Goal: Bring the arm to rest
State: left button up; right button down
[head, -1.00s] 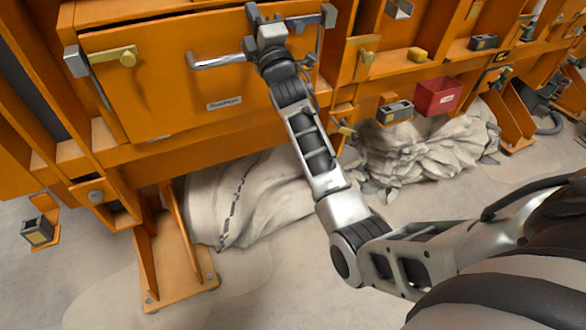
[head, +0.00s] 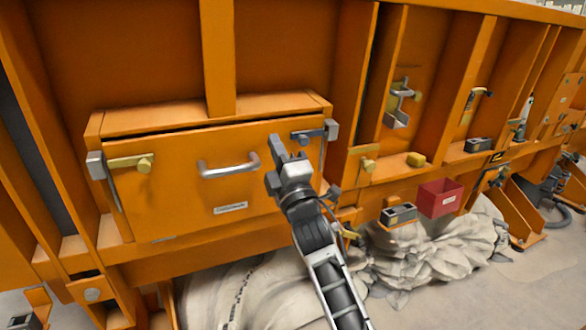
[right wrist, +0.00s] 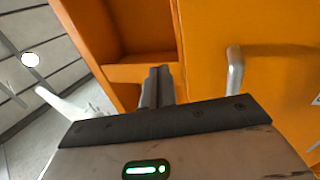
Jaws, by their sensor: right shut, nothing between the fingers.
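My right arm reaches up from the bottom of the head view, with its gripper (head: 279,150) in front of the orange hatch (head: 170,205). The gripper's fingers are together with nothing between them; they also show side by side in the right wrist view (right wrist: 156,84). In the head view the gripper appears just right of the hatch's metal handle (head: 228,171), apart from it. The handle shows right of the fingers in the right wrist view (right wrist: 235,72). My left gripper is out of view.
Brass (head: 130,161) and dark (head: 308,135) latches sit at the hatch's upper corners. A dark gap runs along its top edge. A red bin (head: 439,198) and a grey-black box (head: 398,214) are at the right. Pale sacks (head: 440,245) lie below. Orange frame posts stand around the hatch.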

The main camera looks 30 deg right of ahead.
jog(key=s+a+f+m+g+y, duration=0.2)
jog(key=s+a+f+m+g, duration=0.2)
jog(key=s+f, duration=0.5)
jog(key=s+a+f+m+g+y, duration=0.2)
jog(key=s+a+f+m+g, duration=0.3)
jog(key=s+f, duration=0.5)
jog(key=s+a+f+m+g+y, duration=0.2)
jog(key=s+f, duration=0.7)
jog(key=f, duration=1)
jog(key=a+m+g, duration=0.2)
jog(key=a, duration=0.2)
jog(key=shift+s+a+f+m+g+y+b, duration=0.2)
jog(key=shift+m+g+y+b, duration=0.1)
jog(key=shift+m+b, duration=0.1)
jog(key=shift+w, duration=0.1)
